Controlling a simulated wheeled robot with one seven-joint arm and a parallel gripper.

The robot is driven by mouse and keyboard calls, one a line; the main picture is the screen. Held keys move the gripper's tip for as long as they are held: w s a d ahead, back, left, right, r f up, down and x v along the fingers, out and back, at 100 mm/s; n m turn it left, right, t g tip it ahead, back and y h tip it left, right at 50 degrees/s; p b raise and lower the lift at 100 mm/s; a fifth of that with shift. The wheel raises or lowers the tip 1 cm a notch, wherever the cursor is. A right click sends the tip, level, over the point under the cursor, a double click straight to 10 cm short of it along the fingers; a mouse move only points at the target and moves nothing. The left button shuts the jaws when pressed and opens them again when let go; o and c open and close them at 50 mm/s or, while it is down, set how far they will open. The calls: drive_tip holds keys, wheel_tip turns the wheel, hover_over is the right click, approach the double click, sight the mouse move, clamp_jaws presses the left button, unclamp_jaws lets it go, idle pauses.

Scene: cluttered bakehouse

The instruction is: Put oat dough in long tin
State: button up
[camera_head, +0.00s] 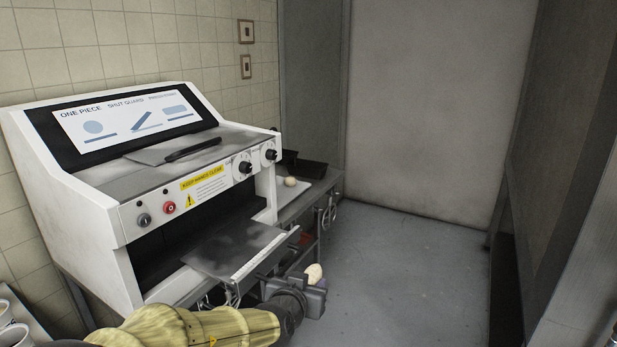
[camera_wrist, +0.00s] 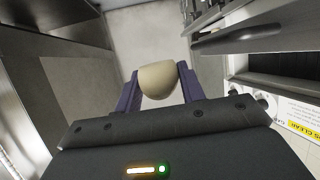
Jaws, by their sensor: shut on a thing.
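My gripper (camera_head: 317,281) is in front of the white machine's tray in the head view, shut on a pale dough ball (camera_head: 314,272). In the wrist view the dough ball (camera_wrist: 159,80) sits between the two purple fingers of my gripper (camera_wrist: 160,88). I cannot tell from its look whether it is the oat dough. A dark tin (camera_head: 305,167) stands on the bench beyond the machine, partly hidden by it; its full length is not clear. Another pale dough ball (camera_head: 290,181) lies on the bench in front of that tin.
The white machine (camera_head: 128,215) with knobs fills the left, its metal tray (camera_head: 232,247) jutting out beside my gripper. The steel bench (camera_head: 318,190) continues behind it. Grey floor (camera_head: 400,260) is clear to the right, up to a dark cabinet (camera_head: 570,150).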

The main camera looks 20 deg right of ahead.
drive_tip(key=w+a+f+n+t+y+p, duration=0.15)
drive_tip(key=w+a+f, duration=0.25)
drive_tip(key=f, duration=0.4)
drive_tip(key=w+a+f+n+t+y+p, duration=0.1)
drive_tip(key=w+a+f+n+y+p, duration=0.2)
drive_tip(key=f, duration=0.4)
drive_tip(key=s+a+r+n+y+p, duration=0.1)
drive_tip(key=r+p, duration=0.4)
drive_tip(key=p, duration=0.8)
drive_tip(key=s+a+r+n+t+y+p, duration=0.1)
drive_tip(key=s+r+n+y+p, duration=0.2)
drive_tip(key=p, duration=1)
wheel_tip(320, 180, up, 2)
drive_tip(key=shift+s+a+r+y, duration=0.2)
drive_tip(key=shift+s+y, duration=0.15)
drive_tip(key=shift+s, duration=0.55)
drive_tip(key=shift+w+d, duration=0.1)
drive_tip(key=shift+d, duration=0.05)
